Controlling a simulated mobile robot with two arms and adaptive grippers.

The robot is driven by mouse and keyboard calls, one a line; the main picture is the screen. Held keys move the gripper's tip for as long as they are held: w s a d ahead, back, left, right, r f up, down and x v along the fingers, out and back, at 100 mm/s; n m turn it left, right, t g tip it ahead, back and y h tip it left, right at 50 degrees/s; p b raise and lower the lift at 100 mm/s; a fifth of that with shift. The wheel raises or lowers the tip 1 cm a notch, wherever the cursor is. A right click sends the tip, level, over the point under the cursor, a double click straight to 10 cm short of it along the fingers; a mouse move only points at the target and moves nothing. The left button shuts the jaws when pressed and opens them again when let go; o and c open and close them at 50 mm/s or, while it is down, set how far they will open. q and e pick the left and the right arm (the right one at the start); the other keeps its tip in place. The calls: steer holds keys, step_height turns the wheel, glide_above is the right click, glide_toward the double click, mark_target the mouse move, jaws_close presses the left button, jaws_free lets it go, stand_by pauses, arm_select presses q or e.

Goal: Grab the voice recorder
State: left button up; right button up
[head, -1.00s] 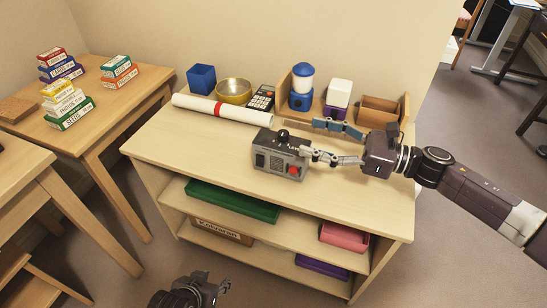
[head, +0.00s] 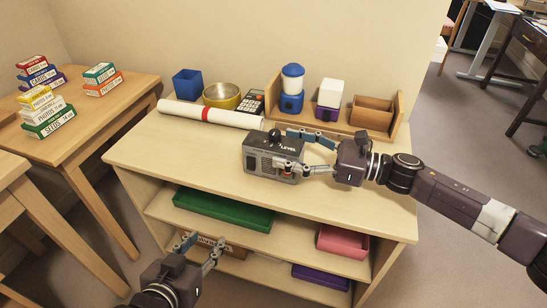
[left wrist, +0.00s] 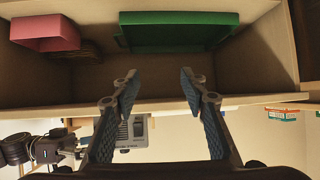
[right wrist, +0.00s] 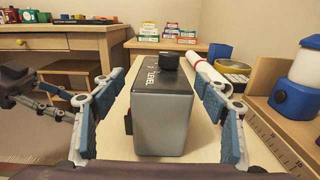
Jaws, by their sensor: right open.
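The voice recorder (head: 268,158) is a grey box with a black knob and the word LEVEL on top. It stands on the top of the low wooden shelf unit. My right gripper (head: 296,152) is open, with its fingers reaching around the recorder's right end. In the right wrist view the recorder (right wrist: 163,110) stands between the two open fingers (right wrist: 165,115), with visible gaps beside it. My left gripper (head: 203,243) is open and empty, low in front of the shelf unit. The left wrist view shows its spread fingers (left wrist: 160,95).
A wooden organizer (head: 372,113) stands at the back right. Green (head: 225,208) and pink (head: 343,241) trays sit on the lower shelves.

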mark_target(274, 140)
steer(key=x, duration=0.4)
steer(key=shift+w, duration=0.15)
arm_select(q)
steer(key=shift+w+d+r+t+h, duration=0.2)
steer(key=shift+w+r+t, duration=0.25)
steer(key=shift+r, duration=0.2)
steer(key=shift+w+d+r+t+h, duration=0.1)
steer(key=shift+w+d+r+t, duration=0.1)
steer(key=shift+w+r+t, duration=0.3)
steer(key=shift+s+r, duration=0.1)
arm_select(e)
steer(key=shift+c, duration=0.5)
steer(key=c, duration=1.3)
steer(key=shift+c, duration=0.8)
arm_select(q)
steer(key=shift+g, duration=0.25)
arm_select(e)
steer(key=shift+r, duration=0.2)
